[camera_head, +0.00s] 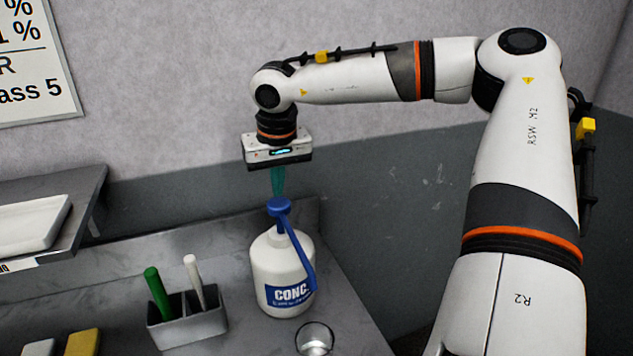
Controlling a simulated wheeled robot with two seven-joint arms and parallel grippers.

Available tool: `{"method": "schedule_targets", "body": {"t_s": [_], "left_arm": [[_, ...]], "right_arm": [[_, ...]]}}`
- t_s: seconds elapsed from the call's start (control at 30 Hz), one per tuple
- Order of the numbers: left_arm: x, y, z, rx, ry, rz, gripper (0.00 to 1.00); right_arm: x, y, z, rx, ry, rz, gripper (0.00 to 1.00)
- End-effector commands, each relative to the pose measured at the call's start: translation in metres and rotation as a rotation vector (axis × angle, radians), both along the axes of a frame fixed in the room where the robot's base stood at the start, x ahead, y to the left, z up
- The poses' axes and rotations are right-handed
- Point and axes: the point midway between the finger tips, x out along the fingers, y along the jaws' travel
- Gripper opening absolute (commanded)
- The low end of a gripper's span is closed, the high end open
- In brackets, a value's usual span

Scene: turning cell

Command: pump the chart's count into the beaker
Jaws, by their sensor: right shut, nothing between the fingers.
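A white pump bottle (281,272) with a blue label reading "CONC." stands upright on the grey bench. Its blue pump head (278,206) is on top, and a long blue spout slopes down along its right front. My right gripper (278,192) points straight down just above the pump head, its teal fingers shut and empty. I cannot tell whether the fingertips touch the head. A clear glass beaker (314,338) stands in front of the bottle, below the spout, cut by the bottom edge. The chart (30,68) on the wall is only partly in view, showing "1 %" and "ass 5". My left gripper is not in view.
A grey holder (188,328) with a green stick (158,293) and a white stick (194,280) stands left of the bottle. A shelf (85,205) carries a white tray (30,225). Yellow (82,343) and white blocks lie at bottom left. The wall is close behind.

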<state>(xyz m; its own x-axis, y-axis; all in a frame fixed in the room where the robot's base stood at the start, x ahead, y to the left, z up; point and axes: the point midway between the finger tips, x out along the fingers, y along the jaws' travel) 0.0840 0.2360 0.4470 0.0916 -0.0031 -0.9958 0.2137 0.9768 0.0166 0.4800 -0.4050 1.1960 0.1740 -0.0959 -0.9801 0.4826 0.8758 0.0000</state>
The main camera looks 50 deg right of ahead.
Motion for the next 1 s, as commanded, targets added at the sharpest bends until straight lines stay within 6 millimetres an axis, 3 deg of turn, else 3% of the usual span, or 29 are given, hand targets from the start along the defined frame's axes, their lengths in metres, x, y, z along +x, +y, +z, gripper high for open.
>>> {"method": "schedule_targets", "body": {"t_s": [0.57,1.0], "left_arm": [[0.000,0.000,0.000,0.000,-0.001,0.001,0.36],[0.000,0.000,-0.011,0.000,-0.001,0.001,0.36]], "right_arm": [[0.000,0.000,-0.001,0.000,0.000,0.000,0.00],[0.000,0.000,-0.015,0.000,0.001,0.000,0.00]]}}
